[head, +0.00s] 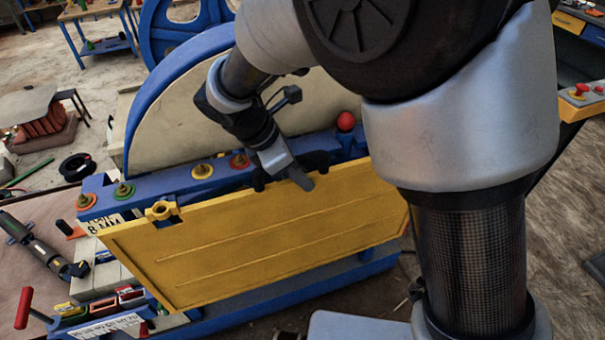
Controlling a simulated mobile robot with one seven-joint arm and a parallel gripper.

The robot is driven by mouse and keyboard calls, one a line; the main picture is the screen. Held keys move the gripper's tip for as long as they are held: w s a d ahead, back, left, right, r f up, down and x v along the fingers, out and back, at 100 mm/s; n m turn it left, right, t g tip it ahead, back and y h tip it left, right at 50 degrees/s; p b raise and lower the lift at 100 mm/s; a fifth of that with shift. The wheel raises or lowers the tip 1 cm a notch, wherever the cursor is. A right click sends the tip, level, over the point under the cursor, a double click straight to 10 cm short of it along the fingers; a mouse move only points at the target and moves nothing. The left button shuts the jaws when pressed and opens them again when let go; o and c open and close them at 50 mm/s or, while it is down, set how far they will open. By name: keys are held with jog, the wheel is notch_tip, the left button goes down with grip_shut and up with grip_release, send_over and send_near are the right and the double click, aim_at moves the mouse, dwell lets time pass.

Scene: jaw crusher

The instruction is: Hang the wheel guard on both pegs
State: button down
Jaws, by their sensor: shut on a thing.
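The wheel guard (260,245) is a large yellow panel with raised ribs, tilted in front of the blue machine frame (150,192). A yellow ring-shaped lug (161,210) stands on its top edge near the left corner. My gripper (300,181) is shut on the guard at the middle of its top edge. The arm reaches to it from above. The guard's right end is partly hidden behind my arm. I cannot clearly make out either peg, and cannot tell whether the guard touches the frame.
Behind the guard are the large cream-faced wheel (190,115) and a red ball knob (345,121). Brass fittings on coloured discs (203,171) line the frame's top. At lower left, a bench (40,225) holds a dark cylindrical tool (38,245) and a red-handled lever (25,308).

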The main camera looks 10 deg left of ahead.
jog(key=shift+w+a+r+p, duration=0.1)
jog(key=shift+w+a+p, duration=0.45)
jog(key=shift+w, duration=0.45)
jog(key=shift+w+a+r+p, duration=0.1)
jog(key=shift+w+a+p, duration=0.2)
jog(key=shift+w+a, duration=0.5)
jog(key=shift+w+d+f+b, duration=0.1)
jog(key=shift+f+b, duration=0.25)
jog(key=shift+f, duration=0.3)
jog(key=shift+w+d+f+b, duration=0.1)
jog(key=shift+f+b, duration=0.25)
jog(key=shift+f, duration=0.3)
dwell(0.3)
jog(key=c, duration=1.6)
grip_release()
jog(key=shift+s+r, duration=0.1)
jog(key=shift+o, duration=0.2)
